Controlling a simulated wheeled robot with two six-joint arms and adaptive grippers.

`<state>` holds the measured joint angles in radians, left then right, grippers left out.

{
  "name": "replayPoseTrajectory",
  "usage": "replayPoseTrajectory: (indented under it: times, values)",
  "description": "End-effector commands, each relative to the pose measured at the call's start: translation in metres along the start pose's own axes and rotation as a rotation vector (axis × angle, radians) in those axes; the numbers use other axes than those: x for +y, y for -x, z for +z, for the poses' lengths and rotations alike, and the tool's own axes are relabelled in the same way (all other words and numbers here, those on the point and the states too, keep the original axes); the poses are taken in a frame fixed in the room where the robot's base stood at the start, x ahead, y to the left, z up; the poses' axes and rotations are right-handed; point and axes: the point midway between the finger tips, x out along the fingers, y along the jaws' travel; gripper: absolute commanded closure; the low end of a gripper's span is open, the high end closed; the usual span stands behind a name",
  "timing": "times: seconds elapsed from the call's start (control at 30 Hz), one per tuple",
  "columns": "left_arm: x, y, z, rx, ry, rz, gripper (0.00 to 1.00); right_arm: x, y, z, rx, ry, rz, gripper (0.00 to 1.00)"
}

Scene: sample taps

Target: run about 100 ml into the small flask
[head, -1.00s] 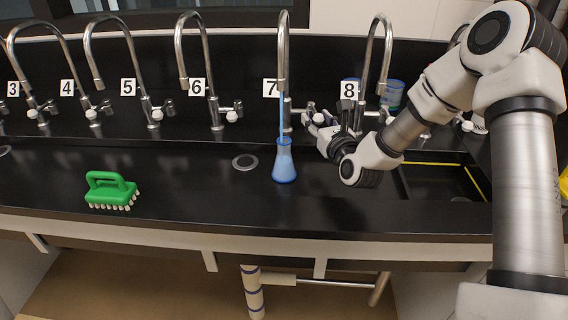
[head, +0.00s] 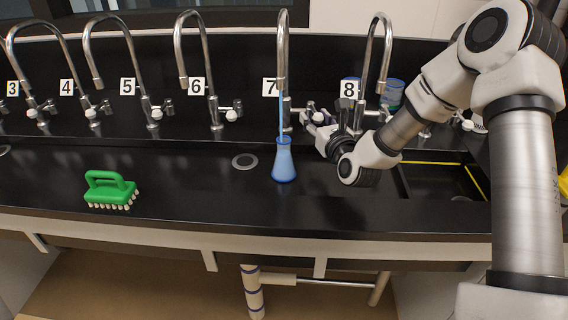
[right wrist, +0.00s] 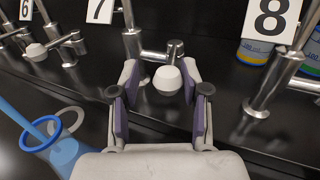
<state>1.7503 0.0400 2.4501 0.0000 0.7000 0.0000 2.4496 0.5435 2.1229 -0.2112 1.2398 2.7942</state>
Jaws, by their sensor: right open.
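The small flask (head: 283,166), a conical one, stands upright on the dark counter under tap 7 (head: 283,60). Blue liquid shows inside it, and a thin blue stream (head: 281,115) runs from the spout into its mouth. In the right wrist view the stream (right wrist: 18,116) meets the flask's blue rim (right wrist: 42,131). My right gripper (head: 322,130) is beside tap 7's valve. In the right wrist view its open fingers (right wrist: 160,82) stand on either side of the white tap knob (right wrist: 167,78), with gaps visible. My left gripper is out of view.
Tap 8 (head: 387,50) stands close to the right, with blue-lidded containers (head: 392,93) behind it. Tap 6 (head: 207,60) and more numbered taps line the left. A green brush (head: 110,190) lies on the counter at left. A sink basin (head: 440,180) opens at right.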

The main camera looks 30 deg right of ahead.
Motion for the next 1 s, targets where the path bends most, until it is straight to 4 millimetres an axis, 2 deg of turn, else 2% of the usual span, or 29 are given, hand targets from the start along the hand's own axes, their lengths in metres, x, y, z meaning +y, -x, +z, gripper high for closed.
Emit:
replayPoseTrajectory:
  times: [0.03,0.13,0.2,0.47,1.0]
  values:
    - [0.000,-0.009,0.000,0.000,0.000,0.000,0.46,0.006,-0.001,-0.004,-0.001,0.003,0.003,0.54]
    - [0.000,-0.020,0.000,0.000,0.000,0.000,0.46,0.020,-0.002,-0.006,-0.002,0.005,0.004,0.54]
    - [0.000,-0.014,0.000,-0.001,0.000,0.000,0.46,0.016,-0.002,-0.001,0.000,0.000,0.000,0.54]
    - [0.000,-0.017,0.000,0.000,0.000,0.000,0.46,0.008,-0.001,-0.001,0.000,-0.001,0.000,0.54]
    - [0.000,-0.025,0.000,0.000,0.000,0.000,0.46,0.009,0.066,-0.001,0.000,-0.002,0.001,0.54]
